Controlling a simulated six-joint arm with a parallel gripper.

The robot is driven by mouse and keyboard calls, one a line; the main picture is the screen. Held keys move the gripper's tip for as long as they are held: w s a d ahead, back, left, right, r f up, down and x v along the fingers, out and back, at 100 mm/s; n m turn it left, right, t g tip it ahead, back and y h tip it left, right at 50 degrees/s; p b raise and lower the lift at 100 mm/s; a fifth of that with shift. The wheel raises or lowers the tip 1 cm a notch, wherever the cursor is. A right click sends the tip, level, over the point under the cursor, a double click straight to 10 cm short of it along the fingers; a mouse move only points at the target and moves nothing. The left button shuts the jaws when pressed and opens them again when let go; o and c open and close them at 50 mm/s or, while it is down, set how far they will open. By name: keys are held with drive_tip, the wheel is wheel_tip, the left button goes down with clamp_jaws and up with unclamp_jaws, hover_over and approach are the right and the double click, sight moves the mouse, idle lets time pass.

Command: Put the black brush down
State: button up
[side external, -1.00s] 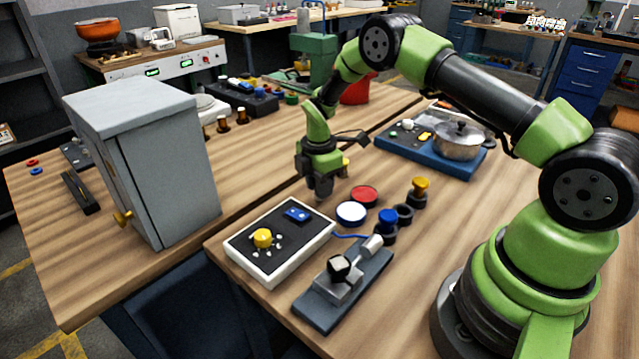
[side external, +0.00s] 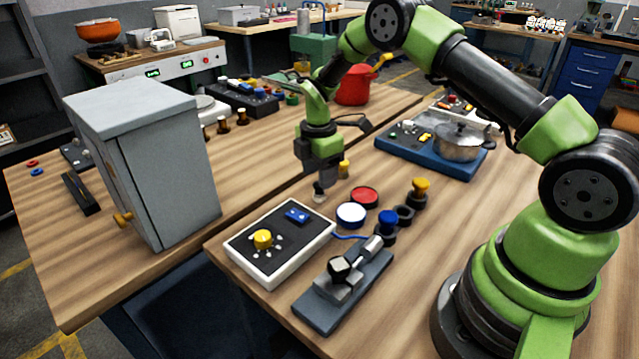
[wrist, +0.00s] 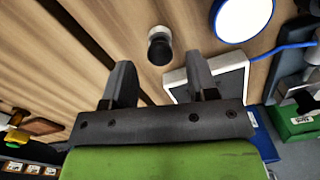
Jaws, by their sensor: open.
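The black brush (side external: 319,190) stands upright on the wooden table, just beyond the far corner of the white-framed panel (side external: 283,278). It has a dark body and a pale end. My gripper (side external: 320,172) is right above it, pointing down. In the wrist view the brush (wrist: 160,48) lies ahead of the gap between the two spread fingers of my gripper (wrist: 160,75). The fingers are open and appear clear of it. Whether a small gap separates brush and fingertips in the side view is hard to tell.
A white-topped button (side external: 351,213) and a red one (side external: 364,196) stand to the right of the brush. A yellow-topped peg (side external: 344,168) is close behind my gripper. A grey cabinet (side external: 165,170) stands at left. Bare wood lies left of the brush.

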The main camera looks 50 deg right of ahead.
drive_tip(key=s+a+r+m+t, duration=0.1)
drive_tip(key=s+a+r+m, duration=0.15)
drive_tip(key=r, duration=0.55)
drive_tip(key=s+a+r+m+t, duration=0.1)
drive_tip(key=s+r+m, duration=0.2)
drive_tip(key=r, duration=0.5)
drive_tip(key=s+a+r+m+t, duration=0.1)
drive_tip(key=s+a+r+m, duration=0.15)
drive_tip(key=r, duration=0.55)
drive_tip(key=s+a+r+m+t+y, duration=0.1)
drive_tip(key=s+a+m+t, duration=0.1)
drive_tip(key=s+m, duration=0.3)
drive_tip(key=s+a+r+m+t+y, duration=0.1)
drive_tip(key=s+a+m+t, duration=0.1)
drive_tip(key=s+m, duration=0.4)
drive_tip(key=s, duration=0.5)
drive_tip(key=shift+s+r, duration=0.15)
drive_tip(key=shift+s, duration=0.2)
drive_tip(key=shift+o, duration=0.5)
drive_tip(key=shift+a, duration=0.1)
